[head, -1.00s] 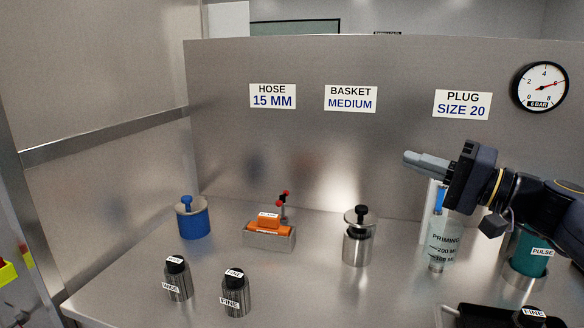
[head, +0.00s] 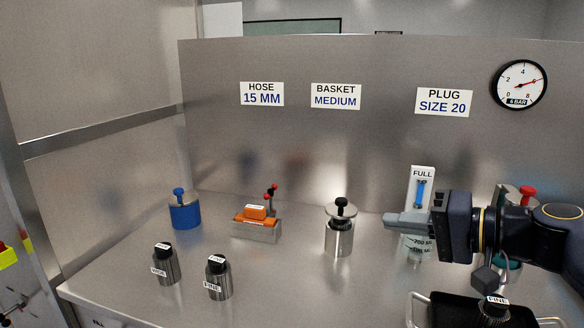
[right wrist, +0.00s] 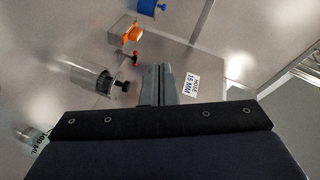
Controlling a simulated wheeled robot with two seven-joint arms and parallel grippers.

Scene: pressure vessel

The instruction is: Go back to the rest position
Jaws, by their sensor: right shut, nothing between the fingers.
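My right gripper (head: 390,220) comes in from the right in the head view. It points left, with its fingers together and nothing between them. It is above the table, in front of the clear priming cylinder (head: 421,200) with the FULL label, and partly hides it. The closed fingers also show in the right wrist view (right wrist: 160,85). My left gripper is in neither view.
On the steel table (head: 290,285) stand a blue pot (head: 184,213), an orange block in a metal holder (head: 256,229), a lidded steel vessel (head: 339,235) and two dark weights (head: 166,265). A black tray (head: 455,312) lies at front right. A labelled panel (head: 300,140) with a gauge (head: 519,85) stands behind.

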